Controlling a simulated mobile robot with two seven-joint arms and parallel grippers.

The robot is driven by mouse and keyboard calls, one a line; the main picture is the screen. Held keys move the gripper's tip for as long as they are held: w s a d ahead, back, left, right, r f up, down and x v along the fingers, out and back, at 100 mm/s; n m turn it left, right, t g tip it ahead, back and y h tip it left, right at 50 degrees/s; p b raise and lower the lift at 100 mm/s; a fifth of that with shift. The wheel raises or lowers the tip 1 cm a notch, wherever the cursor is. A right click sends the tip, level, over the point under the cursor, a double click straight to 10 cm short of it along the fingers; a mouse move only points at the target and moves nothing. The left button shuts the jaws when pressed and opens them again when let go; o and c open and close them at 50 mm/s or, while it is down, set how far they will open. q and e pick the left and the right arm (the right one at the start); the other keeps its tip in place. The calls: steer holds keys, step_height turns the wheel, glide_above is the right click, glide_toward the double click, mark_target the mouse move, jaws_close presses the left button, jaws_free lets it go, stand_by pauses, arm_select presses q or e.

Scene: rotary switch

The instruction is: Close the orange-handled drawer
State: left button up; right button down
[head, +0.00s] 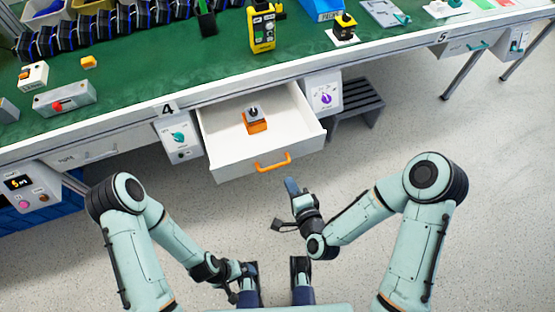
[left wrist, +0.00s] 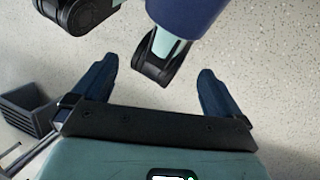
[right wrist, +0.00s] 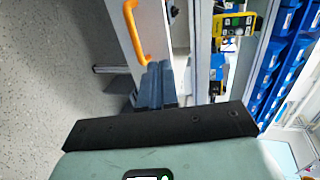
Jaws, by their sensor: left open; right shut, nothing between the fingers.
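The drawer (head: 305,112) under the green-topped bench is pulled well open. Its orange handle (head: 273,163) is on the white front panel. An orange-based device with a dark knob (head: 255,121) sits inside. My right gripper (head: 290,184) is shut and empty, in front of the drawer, just below and right of the handle in the head view. In the right wrist view its closed fingers (right wrist: 155,82) appear near the orange handle (right wrist: 137,32); I cannot tell whether they touch. My left gripper (head: 248,270) is open and empty, low over the floor, away from the drawer.
A panel with a teal knob (head: 178,137) is left of the drawer, and one with a purple knob (head: 325,97) is right of it. A dark slatted stool (head: 362,108) stands to the right. The floor in front is clear. Several devices and bins stand on the bench.

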mark_target(273, 150)
steer(key=b+x, duration=0.1)
steer(key=x, duration=0.2)
steer(key=b+x, duration=0.1)
steer(key=x, duration=0.3)
steer(key=b+x, duration=0.1)
steer(key=x, duration=0.3)
steer(key=shift+r, duration=0.35)
arm_select(q)
steer(key=shift+t, duration=0.5)
steer(key=shift+w+a+f, duration=0.1)
steer(key=shift+w+f, duration=0.3)
steer(key=shift+f, duration=0.25)
steer(key=shift+w+a+f, duration=0.1)
steer(key=shift+w+f, duration=0.25)
steer(key=shift+f, duration=0.3)
steer(key=shift+w+f, duration=0.4)
steer(key=shift+f, duration=0.25)
arm_select(e)
steer(key=shift+w+a, duration=0.25)
steer(key=shift+w, duration=0.5)
arm_select(q)
steer(key=shift+f, duration=0.1)
arm_select(e)
steer(key=shift+w, duration=0.1)
